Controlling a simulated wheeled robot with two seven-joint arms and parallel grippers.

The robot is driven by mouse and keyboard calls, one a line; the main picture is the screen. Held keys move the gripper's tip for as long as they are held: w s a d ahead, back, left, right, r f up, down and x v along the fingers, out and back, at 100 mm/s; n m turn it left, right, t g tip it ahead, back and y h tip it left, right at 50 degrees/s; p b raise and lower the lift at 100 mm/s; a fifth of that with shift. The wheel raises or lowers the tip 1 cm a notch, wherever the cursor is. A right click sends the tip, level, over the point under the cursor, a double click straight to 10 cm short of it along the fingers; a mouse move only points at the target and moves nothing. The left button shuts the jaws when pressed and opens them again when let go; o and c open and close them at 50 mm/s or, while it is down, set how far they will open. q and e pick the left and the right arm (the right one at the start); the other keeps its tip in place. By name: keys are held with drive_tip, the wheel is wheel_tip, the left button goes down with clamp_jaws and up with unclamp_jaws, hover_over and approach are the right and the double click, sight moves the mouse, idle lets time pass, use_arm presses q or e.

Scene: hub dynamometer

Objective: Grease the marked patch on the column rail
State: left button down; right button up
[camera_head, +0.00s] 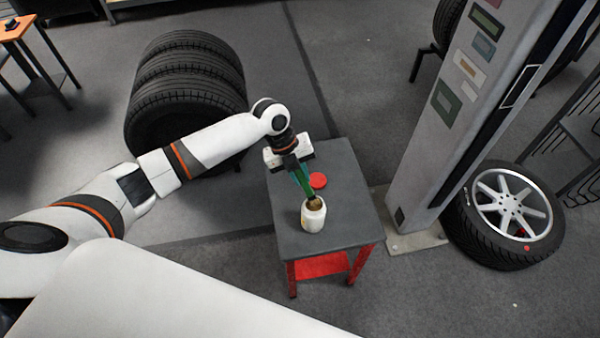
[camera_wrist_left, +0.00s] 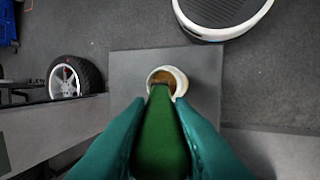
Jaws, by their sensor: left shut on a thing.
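My left gripper (camera_head: 303,178) is shut on a green-handled brush (camera_wrist_left: 160,140), between teal fingers in the left wrist view. The brush points down, its bristle end at the mouth of a white jar (camera_head: 313,216); how deep it reaches is hard to tell. The jar (camera_wrist_left: 178,78) is open, with brownish-yellow grease inside, and stands upright on a small grey-topped table (camera_head: 345,215). A red lid (camera_head: 318,180) lies behind it. The column (camera_head: 450,125) stands to the right. A white outlined rectangle, the marked patch (camera_head: 518,86), is on its dark rail (camera_head: 535,62). My right gripper is out of view.
A wheel (camera_head: 510,210) leans beside the column's base plate (camera_head: 415,240). Several stacked tyres (camera_head: 185,90) stand behind my left arm. A dark rack (camera_head: 575,140) is at the far right.

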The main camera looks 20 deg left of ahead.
use_arm(q)
drive_tip(key=shift+f+b, duration=0.35)
drive_tip(key=shift+f, duration=0.35)
idle(1.2)
drive_tip(key=shift+r, duration=0.1)
wheel_tip(320, 180, up, 7)
drive_tip(key=p, duration=0.6)
idle(0.8)
